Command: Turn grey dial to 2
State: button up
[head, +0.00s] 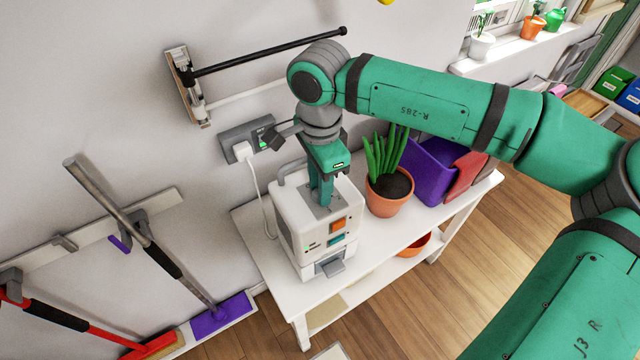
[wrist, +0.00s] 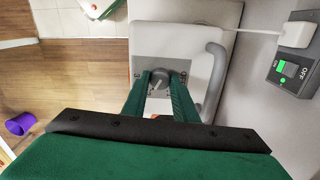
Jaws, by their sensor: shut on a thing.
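The grey dial (wrist: 160,84) sits on the grey top panel of a white machine (head: 289,219) on a white table. My gripper (head: 321,201) points down onto the machine's top from above. In the wrist view my gripper (wrist: 159,80) has its two green fingers on either side of the dial, shut on it. The fingers hide much of the dial in the head view. An orange button (head: 338,226) and a teal button (head: 335,239) are on the machine's front.
A potted plant (head: 388,200) and a purple bin (head: 430,168) stand right of the machine. A grey handle (wrist: 217,70) rises beside the dial. A wall socket (head: 246,143) with a plugged white cable is behind. Brooms hang at left.

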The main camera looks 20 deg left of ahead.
jog(key=shift+m, duration=0.3)
jog(key=o, duration=1.1)
jog(key=shift+r, duration=0.15)
notch_tip(320, 180, up, 11)
jog(key=shift+f, duration=0.2)
